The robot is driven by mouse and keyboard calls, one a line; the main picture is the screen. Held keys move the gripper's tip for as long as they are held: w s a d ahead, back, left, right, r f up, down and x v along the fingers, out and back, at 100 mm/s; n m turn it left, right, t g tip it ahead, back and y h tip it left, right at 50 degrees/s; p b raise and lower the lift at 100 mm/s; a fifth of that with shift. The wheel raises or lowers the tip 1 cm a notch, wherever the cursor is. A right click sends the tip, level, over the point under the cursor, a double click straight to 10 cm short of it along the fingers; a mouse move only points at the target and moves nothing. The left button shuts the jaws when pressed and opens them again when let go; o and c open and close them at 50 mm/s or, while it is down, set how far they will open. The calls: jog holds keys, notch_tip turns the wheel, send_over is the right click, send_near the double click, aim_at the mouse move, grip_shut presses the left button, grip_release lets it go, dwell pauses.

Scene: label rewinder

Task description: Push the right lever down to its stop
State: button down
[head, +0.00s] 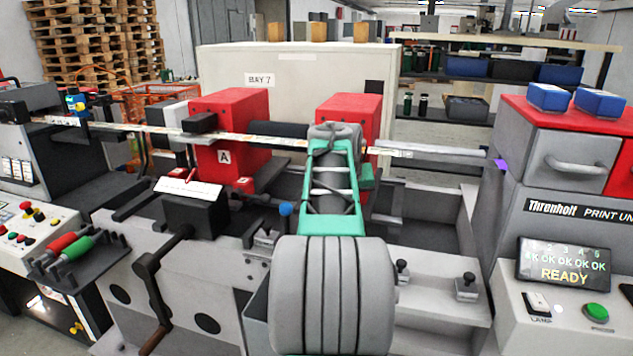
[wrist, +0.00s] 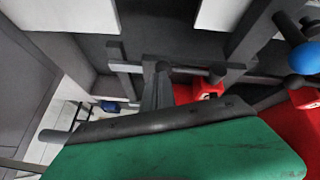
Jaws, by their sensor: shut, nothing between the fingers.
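In the head view a blue ball knob (head: 285,208) shows just left of my arm, in front of the red block marked A (head: 232,135). A second red block (head: 350,108) stands to its right, partly behind my arm. No second lever shows clearly there; my arm covers that area. In the wrist view a blue ball knob (wrist: 304,59) on a dark rod is at the upper right, apart from my gripper. My gripper (wrist: 158,75) is shut and empty, its narrow fingers in front of dark bars. In the head view my arm hides it.
A black crank (head: 155,265) stands at the front left of the rewinder. A label web (head: 255,138) runs across the machine. Grey clamps with knobs (head: 466,287) sit at right. The print unit (head: 565,215) with a READY screen bounds the right side.

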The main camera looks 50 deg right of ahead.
jog(key=shift+s+d+f+b, duration=0.1)
jog(key=shift+s+f+b, duration=0.1)
jog(key=shift+f, duration=0.3)
jog(key=shift+s+d+f+b, duration=0.1)
jog(key=shift+s+f+b, duration=0.1)
jog(key=shift+f, duration=0.25)
jog(key=shift+a+f, duration=0.1)
jog(key=shift+f, duration=0.15)
jog(key=s+a+r, duration=0.4)
jog(key=s+r, duration=0.4)
jog(key=r, duration=0.1)
jog(key=shift+a, duration=0.25)
